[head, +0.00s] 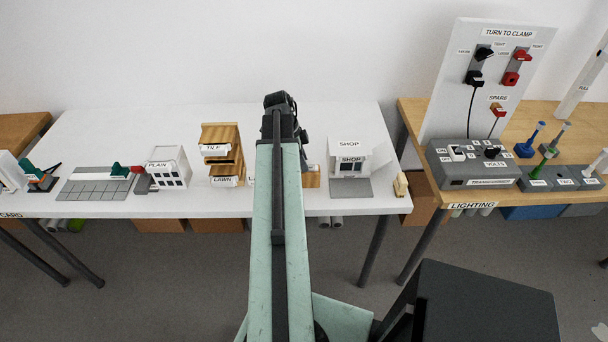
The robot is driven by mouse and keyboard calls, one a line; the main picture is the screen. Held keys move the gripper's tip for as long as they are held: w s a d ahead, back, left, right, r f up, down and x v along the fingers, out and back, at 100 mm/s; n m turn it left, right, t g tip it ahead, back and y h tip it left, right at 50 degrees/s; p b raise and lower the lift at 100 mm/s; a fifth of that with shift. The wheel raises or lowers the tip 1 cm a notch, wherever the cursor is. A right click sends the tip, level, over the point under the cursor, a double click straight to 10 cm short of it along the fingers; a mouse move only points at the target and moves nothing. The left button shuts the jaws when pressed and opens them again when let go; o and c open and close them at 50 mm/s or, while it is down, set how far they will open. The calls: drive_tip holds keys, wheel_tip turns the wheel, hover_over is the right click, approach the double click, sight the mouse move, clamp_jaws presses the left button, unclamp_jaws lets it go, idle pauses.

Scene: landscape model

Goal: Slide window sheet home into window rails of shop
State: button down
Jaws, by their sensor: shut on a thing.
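I cannot pick out a separate window sheet.
A wooden rack (221,154) labelled TILE and LAWN and a white building (168,168) labelled PLAIN stand to the left. A small wooden piece (401,185) lies near the table's right edge.

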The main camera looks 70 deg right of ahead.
drive_tip(key=shift+w+r+p, duration=0.25)
drive_tip(key=shift+r+p, duration=0.4)
drive_tip(key=shift+p, duration=0.05)
idle(0.5)
drive_tip(key=shift+r+p, duration=3.9)
drive_tip(key=shift+s+f, duration=0.1)
